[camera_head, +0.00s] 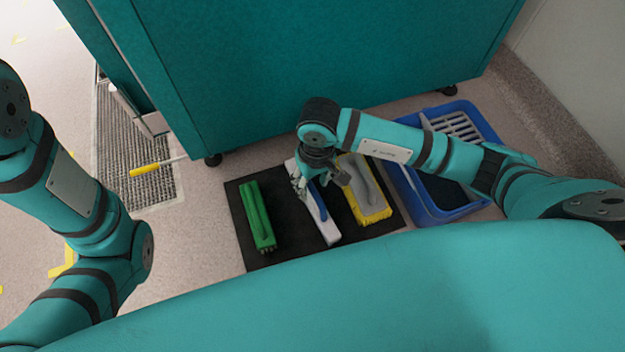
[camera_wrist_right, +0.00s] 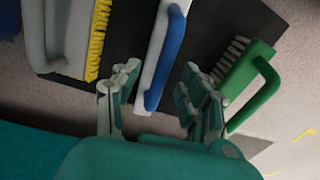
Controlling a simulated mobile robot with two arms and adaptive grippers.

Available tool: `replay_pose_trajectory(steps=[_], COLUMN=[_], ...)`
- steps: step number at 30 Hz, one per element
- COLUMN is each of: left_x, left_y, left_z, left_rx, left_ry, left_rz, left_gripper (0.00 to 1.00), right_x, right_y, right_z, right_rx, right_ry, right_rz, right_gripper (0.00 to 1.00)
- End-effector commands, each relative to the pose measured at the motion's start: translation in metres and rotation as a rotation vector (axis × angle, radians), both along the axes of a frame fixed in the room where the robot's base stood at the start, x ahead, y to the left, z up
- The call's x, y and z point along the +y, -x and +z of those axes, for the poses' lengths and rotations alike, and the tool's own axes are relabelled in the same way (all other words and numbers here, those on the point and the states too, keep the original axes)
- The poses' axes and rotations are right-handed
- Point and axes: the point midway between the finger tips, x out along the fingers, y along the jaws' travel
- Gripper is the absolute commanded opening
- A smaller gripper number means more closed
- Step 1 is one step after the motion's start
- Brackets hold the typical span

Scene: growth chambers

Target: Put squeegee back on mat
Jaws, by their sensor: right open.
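The white tool with a blue handle, which looks like the squeegee (camera_head: 322,218), lies on the black mat (camera_head: 287,233) between a green brush and a yellow-edged grey tool. My right gripper (camera_head: 312,186) is over it. In the right wrist view the squeegee's blue handle (camera_wrist_right: 170,55) runs between the two spread fingers of my right gripper (camera_wrist_right: 160,88). The gripper is open and not closed on the handle; whether a finger touches it I cannot tell. My left arm shows at the left, but its gripper is out of view.
The green brush (camera_head: 257,215) lies left of the squeegee and the grey tool with yellow edge (camera_head: 366,195) right of it. A blue bin (camera_head: 435,210) stands at the right. A teal cabinet (camera_head: 320,60) is behind. A yellow handle (camera_head: 150,168) lies near a floor grate.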

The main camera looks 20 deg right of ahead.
Motion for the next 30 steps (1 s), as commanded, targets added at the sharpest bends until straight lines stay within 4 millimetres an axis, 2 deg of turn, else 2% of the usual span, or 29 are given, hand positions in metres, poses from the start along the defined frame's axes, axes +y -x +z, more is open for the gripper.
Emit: replay_pose_trajectory(steps=[5,15,21,25,30], left_x=[0.000,0.000,0.000,0.000,0.000], left_y=[-0.001,0.000,0.000,0.000,0.000], left_z=[0.000,0.000,0.000,0.000,0.000], left_rx=[0.004,0.000,-0.001,-0.001,-0.001], left_ry=[0.000,0.000,0.000,0.000,0.000], left_rz=[0.000,0.000,0.000,0.000,0.000], left_gripper=[0.43,0.43,0.43,0.43,0.43], right_x=[0.000,-0.005,-0.007,-0.007,-0.007], right_y=[-0.001,-0.002,-0.002,-0.002,-0.001], right_z=[0.010,0.080,0.110,0.118,0.120], right_rx=[-0.002,-0.006,-0.003,-0.002,0.000], right_ry=[0.000,0.000,0.001,0.000,0.000], right_rz=[0.000,0.001,0.001,0.000,0.000], right_gripper=[0.44,0.44,0.44,0.44,0.44])
